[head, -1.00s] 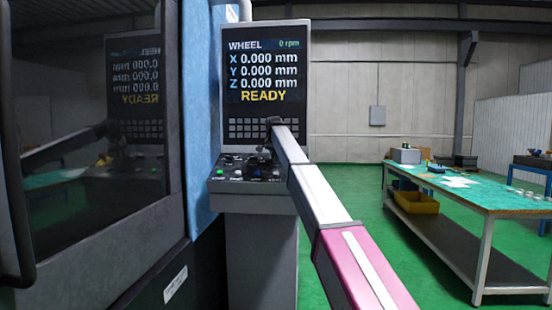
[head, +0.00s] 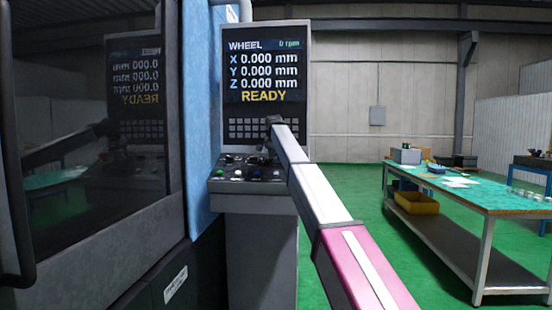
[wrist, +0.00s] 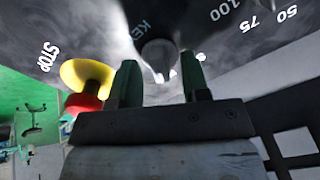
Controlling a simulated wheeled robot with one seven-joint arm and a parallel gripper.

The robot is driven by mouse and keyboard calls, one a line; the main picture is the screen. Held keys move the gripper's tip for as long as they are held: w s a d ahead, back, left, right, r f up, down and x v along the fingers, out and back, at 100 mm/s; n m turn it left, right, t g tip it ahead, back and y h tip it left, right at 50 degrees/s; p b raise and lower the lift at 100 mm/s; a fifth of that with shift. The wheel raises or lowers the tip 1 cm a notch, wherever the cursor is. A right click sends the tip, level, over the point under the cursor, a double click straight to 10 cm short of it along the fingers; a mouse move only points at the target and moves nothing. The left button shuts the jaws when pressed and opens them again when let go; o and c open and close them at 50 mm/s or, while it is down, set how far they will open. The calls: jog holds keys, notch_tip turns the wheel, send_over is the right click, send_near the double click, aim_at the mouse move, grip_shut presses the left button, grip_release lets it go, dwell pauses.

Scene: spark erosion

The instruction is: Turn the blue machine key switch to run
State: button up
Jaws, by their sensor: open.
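The blue machine (head: 200,110) stands at the left in the head view, with its control console (head: 250,199) beside it. In the wrist view the key switch (wrist: 158,58) is a grey, rounded knob under the letters "KEY". My gripper (wrist: 160,72) is open, with one dark green finger on each side of the knob. The fingertips are close to the panel; whether they touch the knob I cannot tell. The switch's set position is not readable. In the head view my arm reaches the console and its end partly hides the controls.
A red stop button with a yellow collar (wrist: 86,80) sits just left of my gripper in the wrist view. Dial marks "100", "75" and "50" lie to the right. The screen (head: 263,70) reads READY. A green-topped workbench (head: 480,195) stands at the right.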

jog(key=v, duration=1)
jog(key=shift+s, duration=0.2)
